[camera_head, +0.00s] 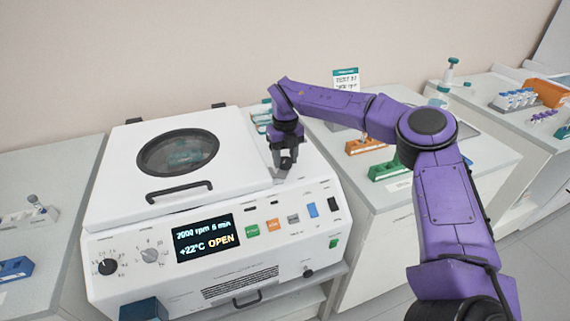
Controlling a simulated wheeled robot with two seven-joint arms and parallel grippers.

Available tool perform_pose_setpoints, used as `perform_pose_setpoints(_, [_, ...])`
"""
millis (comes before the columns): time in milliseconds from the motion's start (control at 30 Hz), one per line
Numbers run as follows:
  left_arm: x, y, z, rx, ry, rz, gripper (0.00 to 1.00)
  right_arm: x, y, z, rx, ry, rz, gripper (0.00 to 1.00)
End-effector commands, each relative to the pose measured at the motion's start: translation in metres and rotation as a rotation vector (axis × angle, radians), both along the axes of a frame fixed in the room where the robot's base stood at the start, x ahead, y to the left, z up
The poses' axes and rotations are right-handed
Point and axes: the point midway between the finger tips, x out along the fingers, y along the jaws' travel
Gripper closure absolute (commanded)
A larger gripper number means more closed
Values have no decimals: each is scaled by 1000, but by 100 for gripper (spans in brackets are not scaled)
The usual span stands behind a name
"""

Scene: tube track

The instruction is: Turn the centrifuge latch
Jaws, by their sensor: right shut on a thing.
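The white centrifuge (120,195) stands on a bench at the left middle. Its lid, with a dark round window (178,152) and a dark handle (180,190), lies down over the body. The front display (205,238) reads "2000 rpm 6 min, +22°C OPEN". My right gripper (284,166) points down at the lid's right side, on the centrifuge top. It is shut on a small grey part there, which looks like the latch (280,173); the fingers hide most of it. My left gripper is not in view.
The bench to the right holds an orange rack (365,145), a green rack (389,170) and a small sign (346,79). A blue rack (15,269) lies at the far left. Behind the centrifuge is a plain wall. My right arm spans the right side.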

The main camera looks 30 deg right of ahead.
Motion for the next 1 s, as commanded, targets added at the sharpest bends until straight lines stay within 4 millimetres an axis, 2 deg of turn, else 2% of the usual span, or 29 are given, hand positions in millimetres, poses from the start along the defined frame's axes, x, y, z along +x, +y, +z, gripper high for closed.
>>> perform_pose_setpoints(33, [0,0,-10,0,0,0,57,1,0,-4,-1,-4,-41,85])
perform_pose_setpoints(600, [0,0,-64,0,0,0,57,1,0,-4,-1,-5,-579,85])
perform_pose_setpoints(1000, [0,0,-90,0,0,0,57,1,0,-1,0,-5,-856,85])
